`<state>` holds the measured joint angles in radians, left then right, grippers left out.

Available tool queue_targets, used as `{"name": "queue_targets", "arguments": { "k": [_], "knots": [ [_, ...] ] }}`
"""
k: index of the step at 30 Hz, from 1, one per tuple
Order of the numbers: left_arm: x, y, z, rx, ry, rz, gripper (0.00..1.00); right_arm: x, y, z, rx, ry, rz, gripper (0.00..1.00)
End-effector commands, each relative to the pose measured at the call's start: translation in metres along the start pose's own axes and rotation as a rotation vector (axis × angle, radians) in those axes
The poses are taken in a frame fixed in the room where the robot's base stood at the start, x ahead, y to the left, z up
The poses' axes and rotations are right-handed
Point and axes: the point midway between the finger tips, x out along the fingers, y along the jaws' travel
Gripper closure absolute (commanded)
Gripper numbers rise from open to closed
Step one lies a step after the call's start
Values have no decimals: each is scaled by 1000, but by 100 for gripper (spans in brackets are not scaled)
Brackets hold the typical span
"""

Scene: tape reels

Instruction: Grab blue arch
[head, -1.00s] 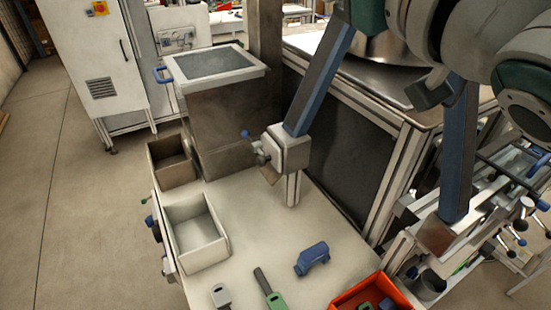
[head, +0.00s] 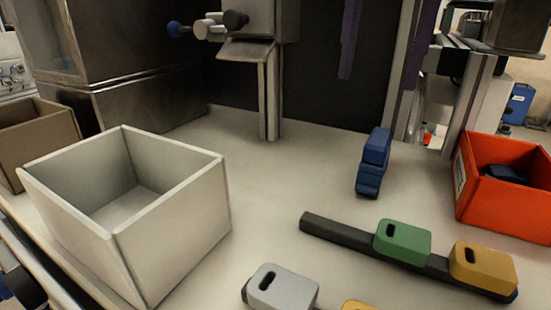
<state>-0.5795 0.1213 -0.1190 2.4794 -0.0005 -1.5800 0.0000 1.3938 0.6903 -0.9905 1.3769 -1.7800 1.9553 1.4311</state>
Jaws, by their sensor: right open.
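The blue arch (head: 374,160) lies on the pale tabletop, right of the middle in the head view. It is a small blue piece seen nearly end-on, so its arch opening is hard to make out. Two long, thin purple fingers of my right gripper (head: 379,88) hang down from the top edge. They are apart, with nothing between them, and their tips show above the blue arch in the picture. The gripper's body is out of frame. My left gripper is not in view.
A white open box (head: 172,244) stands at left, with a brown box (head: 40,150) behind it. A red bin (head: 505,205) holds a dark blue piece. Green (head: 403,243), yellow (head: 483,266) and grey (head: 283,290) pieces lie in front. The table's middle is clear.

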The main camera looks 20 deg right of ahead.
Motion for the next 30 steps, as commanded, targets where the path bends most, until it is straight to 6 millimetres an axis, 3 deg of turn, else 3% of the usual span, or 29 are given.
{"name": "queue_targets", "arguments": {
  "k": [4, 14, 21, 30],
  "knots": [
    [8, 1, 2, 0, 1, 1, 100, 12, -14, 9, 46, -28, -49, 30],
    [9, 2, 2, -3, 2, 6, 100, 50, -15, 9, 42, -26, -47, 30],
    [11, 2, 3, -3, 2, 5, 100, 87, -17, 6, 40, -24, -47, 30],
    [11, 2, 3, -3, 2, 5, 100, 98, -17, 7, 39, -26, -43, 30]
  ]
}}
